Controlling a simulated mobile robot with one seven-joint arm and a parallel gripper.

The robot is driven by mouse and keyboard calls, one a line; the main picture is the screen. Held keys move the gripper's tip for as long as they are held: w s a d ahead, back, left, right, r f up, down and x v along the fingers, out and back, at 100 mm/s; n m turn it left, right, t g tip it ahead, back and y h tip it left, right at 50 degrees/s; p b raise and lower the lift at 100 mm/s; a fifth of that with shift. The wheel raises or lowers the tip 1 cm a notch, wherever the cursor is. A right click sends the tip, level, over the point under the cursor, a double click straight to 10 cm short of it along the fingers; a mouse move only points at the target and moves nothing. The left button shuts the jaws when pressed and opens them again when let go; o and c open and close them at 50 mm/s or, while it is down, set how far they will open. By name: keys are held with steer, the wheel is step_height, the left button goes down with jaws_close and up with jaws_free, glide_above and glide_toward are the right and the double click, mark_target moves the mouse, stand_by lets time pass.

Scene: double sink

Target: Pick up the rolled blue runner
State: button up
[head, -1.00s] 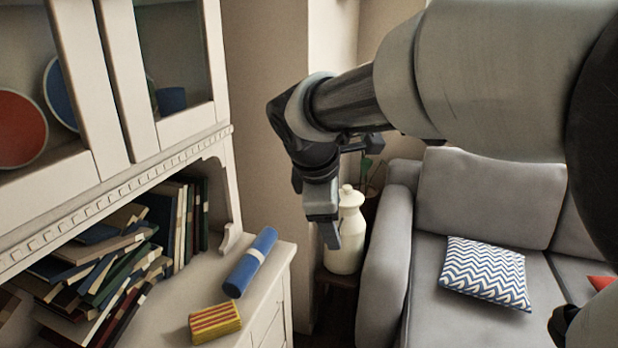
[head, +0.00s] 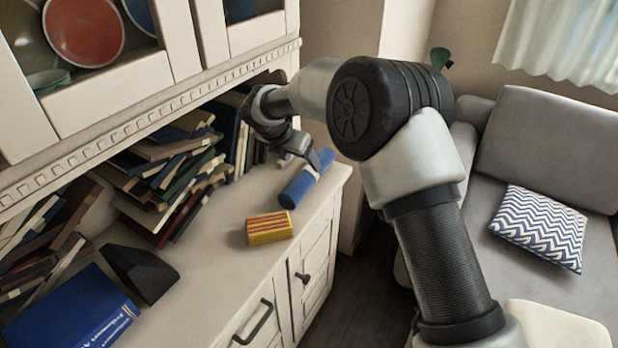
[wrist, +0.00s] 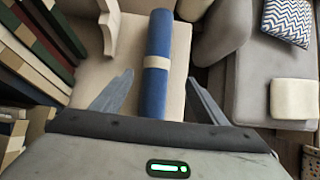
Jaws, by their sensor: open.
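The rolled blue runner (head: 306,178) lies on the cabinet top near its far right end, with a pale band around its middle. In the wrist view the runner (wrist: 157,90) runs up the picture between my two fingers, its near end close to the palm. My gripper (head: 304,160) is above the runner in the head view and partly covers its far half and band. In the wrist view my gripper (wrist: 157,98) is open, with one finger on each side of the runner and visible gaps between. I cannot tell how high the fingertips are above the surface.
A red and yellow striped block (head: 269,228) sits just in front of the runner. Leaning books (head: 170,170) fill the shelf to the left. A dark wedge (head: 140,272) and a blue book (head: 75,312) lie nearer. A grey sofa (head: 545,130) stands right.

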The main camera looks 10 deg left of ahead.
mark_target(306, 171)
steer(key=x, duration=0.4)
steer(key=shift+w+f, duration=0.15)
steer(key=shift+f, duration=0.15)
steer(key=x, duration=0.2)
steer(key=b+x, duration=0.1)
steer(key=x, duration=0.1)
steer(key=shift+a+f, duration=0.2)
steer(key=shift+a, duration=0.15)
steer(key=shift+w+d+f, duration=0.1)
steer(key=shift+w+f, duration=0.15)
steer(key=shift+f, duration=0.1)
steer(key=c, duration=1.3)
